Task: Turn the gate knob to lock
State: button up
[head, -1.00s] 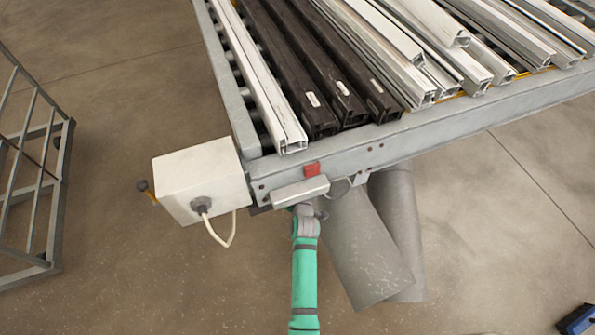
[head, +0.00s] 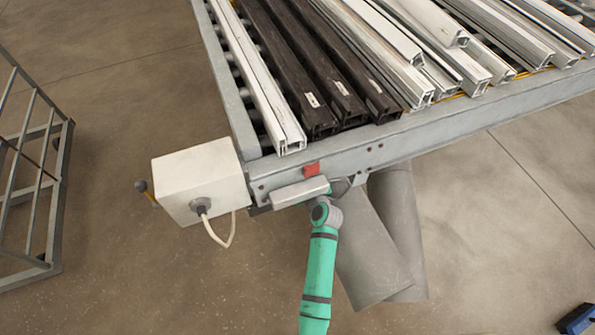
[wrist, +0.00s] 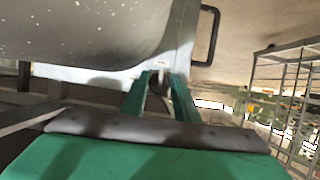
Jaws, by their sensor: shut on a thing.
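My gripper (wrist: 160,88) shows in the wrist view as two green fingers, closed around a small dark knob (wrist: 158,82). The knob sits at the lower edge of a light grey metal piece (wrist: 178,48) and is mostly covered by the fingers, so its turn angle cannot be read. In the head view the gripper and knob are hidden under the bench's front end.
A white box (head: 200,180) with a cable hangs at the bench's left corner. Black and white profiles (head: 330,75) lie on the bench. A metal rack (head: 60,200) stands far left.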

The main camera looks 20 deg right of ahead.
dwell(0.4)
jog(key=o, duration=1.1)
jog(key=v, duration=1)
jog(key=shift+s+d+r, duration=0.1)
jog(key=shift+s+r, duration=0.05)
jog(key=shift+s, duration=0.2)
